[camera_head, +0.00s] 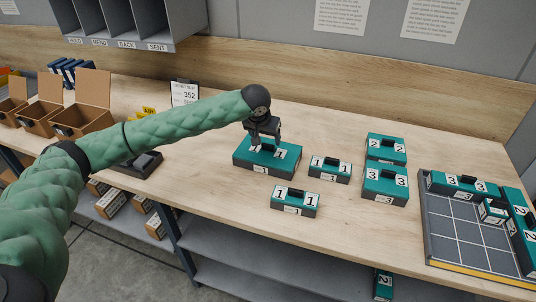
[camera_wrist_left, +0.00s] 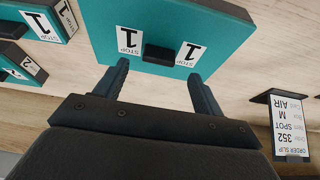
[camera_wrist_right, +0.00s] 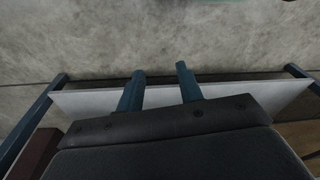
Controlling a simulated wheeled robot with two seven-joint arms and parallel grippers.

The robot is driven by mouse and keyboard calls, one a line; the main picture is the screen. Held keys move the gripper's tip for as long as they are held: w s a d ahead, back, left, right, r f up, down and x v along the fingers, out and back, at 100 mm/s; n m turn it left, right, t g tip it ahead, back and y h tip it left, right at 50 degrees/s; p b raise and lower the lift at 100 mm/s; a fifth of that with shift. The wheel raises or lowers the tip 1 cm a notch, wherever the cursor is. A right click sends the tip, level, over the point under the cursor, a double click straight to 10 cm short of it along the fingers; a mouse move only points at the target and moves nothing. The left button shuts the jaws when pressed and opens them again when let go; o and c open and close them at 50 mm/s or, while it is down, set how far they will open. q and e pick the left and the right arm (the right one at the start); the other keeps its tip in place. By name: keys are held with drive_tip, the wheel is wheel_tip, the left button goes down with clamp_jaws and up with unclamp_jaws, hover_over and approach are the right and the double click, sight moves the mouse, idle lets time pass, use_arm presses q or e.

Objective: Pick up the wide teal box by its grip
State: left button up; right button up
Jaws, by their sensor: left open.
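The wide teal box (camera_head: 288,160) lies on the bench, marked with 1 labels. Its top fills the upper middle of the left wrist view (camera_wrist_left: 105,30), with the dark grip (camera_wrist_left: 165,55) between two STOP 1 labels. My left gripper (camera_head: 266,142) is open above the box; in the head view it hides part of the grip and top. In the left wrist view, the left fingers (camera_wrist_left: 158,72) stand apart, near the two ends of the grip, with nothing between them. My right gripper (camera_wrist_right: 159,72) shows only in the right wrist view, open and empty, above the floor.
Smaller teal boxes stand to the right: two marked 1 (camera_head: 330,169) (camera_head: 295,201), one marked 2 (camera_head: 386,149), one marked 3 (camera_head: 385,186). A gridded tray (camera_head: 462,246) holding teal boxes is far right. An order slip stand (camera_head: 185,93) and open cartons (camera_head: 84,108) are left.

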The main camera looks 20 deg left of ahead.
sight(268, 144)
use_arm(q)
drive_tip(key=p+x, duration=0.1)
drive_tip(key=x, duration=0.1)
drive_tip(key=shift+w+d+f, duration=0.1)
drive_tip(key=shift+f, duration=0.15)
drive_tip(key=shift+w+f, duration=0.2)
drive_tip(key=shift+f, duration=0.4)
use_arm(e)
drive_tip(key=shift+s+d+f, duration=0.1)
drive_tip(key=shift+d+f, duration=0.05)
drive_tip(key=shift+f, duration=0.6)
drive_tip(key=shift+s+d+f, duration=0.15)
drive_tip(key=shift+d+f, duration=0.05)
drive_tip(key=shift+f, duration=0.5)
drive_tip(key=shift+s+d+f, duration=0.1)
drive_tip(key=shift+d+f, duration=0.05)
drive_tip(key=shift+f, duration=0.6)
use_arm(q)
clamp_jaws()
drive_tip(key=shift+r, duration=0.1)
